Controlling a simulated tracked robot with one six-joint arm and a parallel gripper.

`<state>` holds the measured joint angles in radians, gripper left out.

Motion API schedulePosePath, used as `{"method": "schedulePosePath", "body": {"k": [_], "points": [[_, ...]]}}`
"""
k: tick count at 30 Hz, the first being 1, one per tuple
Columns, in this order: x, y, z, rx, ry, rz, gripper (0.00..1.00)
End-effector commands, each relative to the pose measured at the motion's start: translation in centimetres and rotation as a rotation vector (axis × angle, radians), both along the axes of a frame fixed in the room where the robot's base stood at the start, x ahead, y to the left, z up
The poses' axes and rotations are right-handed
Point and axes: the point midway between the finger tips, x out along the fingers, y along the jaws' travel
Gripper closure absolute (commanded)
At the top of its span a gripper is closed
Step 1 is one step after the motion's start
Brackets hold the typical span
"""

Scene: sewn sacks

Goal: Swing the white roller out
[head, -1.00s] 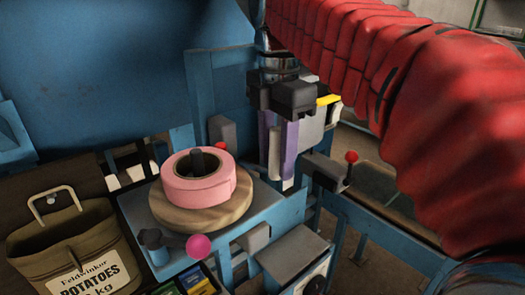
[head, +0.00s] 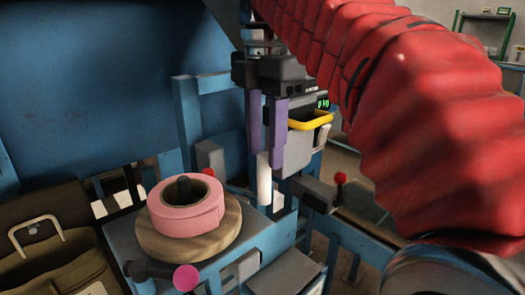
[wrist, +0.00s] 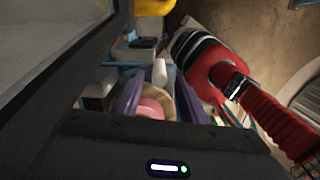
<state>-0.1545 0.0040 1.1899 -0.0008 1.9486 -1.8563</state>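The white roller (head: 264,180) stands upright beside the pink roll (head: 186,205), just right of it in the head view. It also shows as a pale, short cylinder in the wrist view (wrist: 160,72), framed between my two fingers. My gripper (head: 266,148) has purple fingers and hangs just above the roller in the head view. In the wrist view my gripper (wrist: 160,92) has its fingers spread apart with nothing held between them. Whether a finger touches the roller cannot be told. The roller's mounting is hidden.
The pink roll lies on a round wooden disc (head: 222,240) on a blue machine frame. Red-knobbed and pink-knobbed (head: 186,278) levers stick out nearby. A yellow-rimmed unit (head: 312,121) stands behind my gripper. A brown sack (head: 60,255) is at the lower left.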

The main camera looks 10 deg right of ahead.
Motion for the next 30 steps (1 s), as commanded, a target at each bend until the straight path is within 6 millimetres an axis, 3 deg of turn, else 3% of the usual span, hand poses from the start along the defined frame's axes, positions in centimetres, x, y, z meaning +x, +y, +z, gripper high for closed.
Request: {"method": "schedulePosePath", "body": {"k": [14,22,30], "points": [[-0.3,-0.3,0.0,-0.005,-0.022,-0.043,0.61],[-1.1,-1.6,-0.3,-0.018,-0.107,-0.205,0.61],[-2.0,-2.4,-2.7,0.012,-0.155,-0.422,0.61]]}}
